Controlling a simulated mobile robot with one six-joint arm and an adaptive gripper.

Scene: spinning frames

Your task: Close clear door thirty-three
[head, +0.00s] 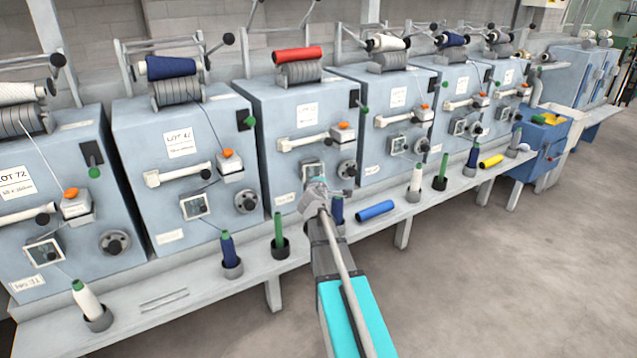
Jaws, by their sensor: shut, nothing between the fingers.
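A row of blue-grey spinning units stands along the bench. Each has a small white-framed panel low on its front, perhaps behind a clear cover; I cannot tell whether any cover is open. My gripper (316,193) is shut and empty, in front of the lower middle of the third unit (277,115) from the left. That unit's small framed panel (312,170) shows just above my gripper, which hides part of the area below it. I cannot tell whether they touch.
A round knob (347,169) sits right of that panel, and a white horizontal bar (303,142) above it. Bobbins stand on the bench ledge, with a blue one (375,210) lying down. A blue bin (537,145) is at the far right. The floor (520,270) is clear.

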